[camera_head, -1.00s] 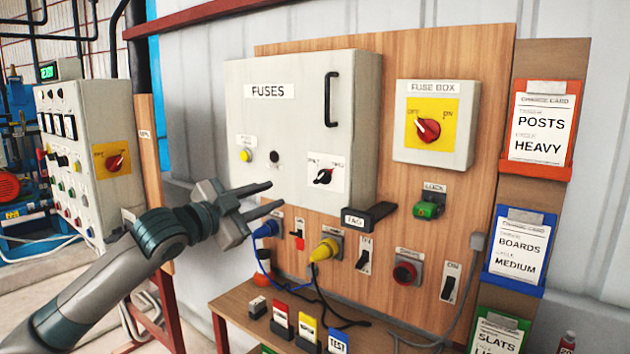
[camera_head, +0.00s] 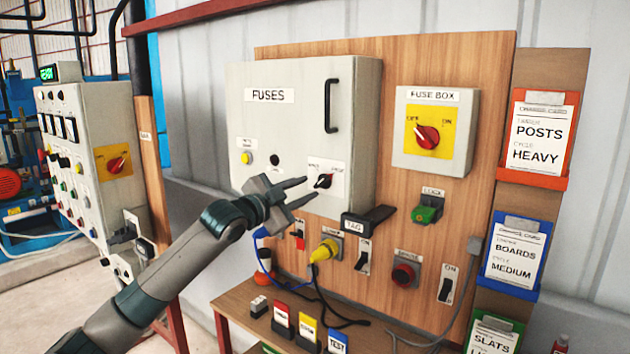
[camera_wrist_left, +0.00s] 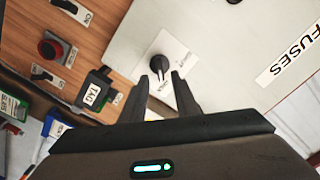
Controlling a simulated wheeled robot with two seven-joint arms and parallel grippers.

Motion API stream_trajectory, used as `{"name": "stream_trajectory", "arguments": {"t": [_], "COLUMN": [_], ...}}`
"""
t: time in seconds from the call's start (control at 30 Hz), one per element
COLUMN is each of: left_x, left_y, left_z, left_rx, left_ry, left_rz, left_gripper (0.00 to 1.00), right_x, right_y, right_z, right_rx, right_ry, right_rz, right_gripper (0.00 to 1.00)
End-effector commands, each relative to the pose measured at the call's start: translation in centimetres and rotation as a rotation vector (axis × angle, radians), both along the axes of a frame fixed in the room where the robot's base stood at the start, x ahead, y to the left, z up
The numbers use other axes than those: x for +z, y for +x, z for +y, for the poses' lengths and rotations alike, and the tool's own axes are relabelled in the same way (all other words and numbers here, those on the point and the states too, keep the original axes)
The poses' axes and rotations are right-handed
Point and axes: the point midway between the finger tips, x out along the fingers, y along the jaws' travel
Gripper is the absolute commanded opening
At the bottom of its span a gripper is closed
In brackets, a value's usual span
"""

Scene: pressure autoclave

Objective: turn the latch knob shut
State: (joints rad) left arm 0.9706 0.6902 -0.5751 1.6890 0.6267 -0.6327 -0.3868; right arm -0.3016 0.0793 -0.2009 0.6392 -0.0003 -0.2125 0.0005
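The latch knob (camera_head: 323,181) is a small black knob on a white label plate, low on the right of the grey FUSES box door (camera_head: 295,130). In the left wrist view the knob (camera_wrist_left: 158,66) sits just ahead of the fingertips, roughly in line with the gap between them. My left gripper (camera_head: 310,189) is open and empty, its two dark fingers spread and pointing at the knob. It also shows in the left wrist view (camera_wrist_left: 160,80). I cannot tell whether a finger touches the knob. My right gripper is not in view.
A black TAG block (camera_head: 367,221) juts out just below and right of the knob. A door handle (camera_head: 331,102) stands above. A yellow plug (camera_head: 325,251) and cables hang below. A fuse box with a red knob (camera_head: 427,137) is to the right.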

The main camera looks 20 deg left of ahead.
Motion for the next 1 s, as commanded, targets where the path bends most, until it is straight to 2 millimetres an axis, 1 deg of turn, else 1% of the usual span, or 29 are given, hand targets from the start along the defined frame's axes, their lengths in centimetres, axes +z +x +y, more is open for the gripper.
{"name": "stream_trajectory", "arguments": {"t": [0.03, 0.13, 0.3, 0.5, 0.77, 0.9, 1.0], "left_x": [0.4, 0.3, 0.2, 0.1, 0.0, 0.0, 0.0], "left_y": [0.9, 2.3, 3.9, 4.6, 4.7, 4.7, 4.6], "left_z": [-0.4, -0.9, -1.5, -1.7, -1.7, -1.7, -1.7], "left_rx": [-0.001, -0.001, -0.001, 0.000, 0.000, 0.000, 0.000], "left_ry": [-0.004, -0.002, -0.001, -0.001, -0.001, 0.000, 0.000], "left_rz": [0.002, 0.001, 0.001, 0.000, 0.000, 0.000, 0.000], "left_gripper": [0.28, 0.28, 0.28, 0.28, 0.28, 0.00, 0.00], "right_x": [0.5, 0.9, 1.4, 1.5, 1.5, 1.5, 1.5], "right_y": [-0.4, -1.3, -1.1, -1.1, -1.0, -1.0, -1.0], "right_z": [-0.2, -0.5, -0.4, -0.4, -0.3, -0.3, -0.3], "right_rx": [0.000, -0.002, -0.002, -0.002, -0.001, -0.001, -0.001], "right_ry": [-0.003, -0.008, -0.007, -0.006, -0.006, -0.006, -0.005], "right_rz": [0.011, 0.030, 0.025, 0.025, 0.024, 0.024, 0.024], "right_gripper": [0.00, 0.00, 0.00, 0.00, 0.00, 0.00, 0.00]}}
